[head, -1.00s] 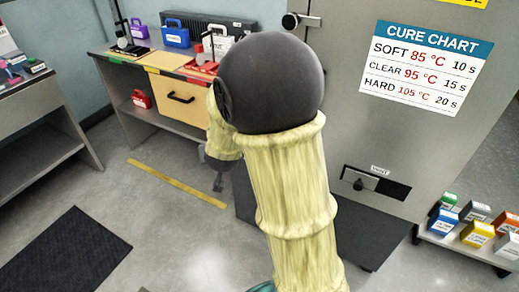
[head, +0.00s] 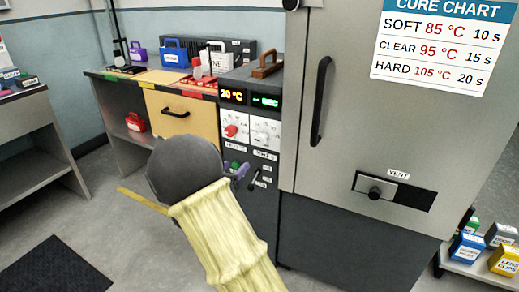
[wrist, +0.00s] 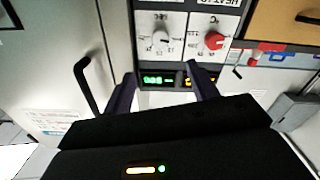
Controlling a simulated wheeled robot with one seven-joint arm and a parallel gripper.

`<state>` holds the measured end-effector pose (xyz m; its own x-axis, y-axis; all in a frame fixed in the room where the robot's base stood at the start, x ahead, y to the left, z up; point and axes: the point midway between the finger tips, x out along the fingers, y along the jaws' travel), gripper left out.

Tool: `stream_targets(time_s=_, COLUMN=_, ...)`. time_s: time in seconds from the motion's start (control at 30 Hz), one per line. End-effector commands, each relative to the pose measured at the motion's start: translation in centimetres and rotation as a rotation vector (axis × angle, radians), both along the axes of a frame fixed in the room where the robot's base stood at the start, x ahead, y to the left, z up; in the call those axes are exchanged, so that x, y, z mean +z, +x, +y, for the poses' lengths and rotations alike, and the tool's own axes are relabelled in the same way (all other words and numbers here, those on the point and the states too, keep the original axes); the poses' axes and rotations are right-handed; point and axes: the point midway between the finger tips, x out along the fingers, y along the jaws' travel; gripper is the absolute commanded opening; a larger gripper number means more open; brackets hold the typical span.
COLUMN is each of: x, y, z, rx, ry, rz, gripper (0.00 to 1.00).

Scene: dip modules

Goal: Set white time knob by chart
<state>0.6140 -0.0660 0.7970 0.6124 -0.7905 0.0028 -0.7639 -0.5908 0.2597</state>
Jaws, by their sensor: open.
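The white time knob (head: 262,135) is on the right of the control panel, beside the red temperature knob (head: 231,130). In the wrist view the panel appears upside down, with the white knob (wrist: 160,40) left of the red knob (wrist: 213,40). My gripper (wrist: 164,86) is open and empty, its dark purple fingers apart below the knobs, overlapping the display row in the picture. The amber display (head: 231,95) reads 20 °C; the green display (head: 265,101) is too small to read surely. The cure chart (head: 437,47) lists soft 85 °C 10 s, clear 95 °C 15 s, hard 105 °C 20 s.
The grey cabinet door with a black handle (head: 319,102) and a vent slider (head: 375,193) stands right of the panel. A bench with a wooden drawer (head: 181,116) is to the left. Small boxes (head: 468,247) stand on a low shelf at right.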

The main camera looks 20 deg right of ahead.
Motion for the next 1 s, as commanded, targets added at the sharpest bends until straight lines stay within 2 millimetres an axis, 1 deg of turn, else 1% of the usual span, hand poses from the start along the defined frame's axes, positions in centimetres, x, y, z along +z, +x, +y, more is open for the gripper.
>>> stream_targets(time_s=0.23, x=0.1, y=0.1, z=-0.1, rx=0.001, ry=0.003, rz=0.001, gripper=0.59)
stream_targets(time_s=0.37, x=0.0, y=0.6, z=-0.8, rx=0.0, ry=0.003, rz=0.0, gripper=0.59)
stream_targets(time_s=0.57, x=-0.2, y=2.4, z=-3.2, rx=-0.001, ry=0.003, rz=0.0, gripper=0.59)
stream_targets(time_s=1.0, x=-0.1, y=7.2, z=-9.4, rx=0.001, ry=0.002, rz=-0.001, gripper=0.59)
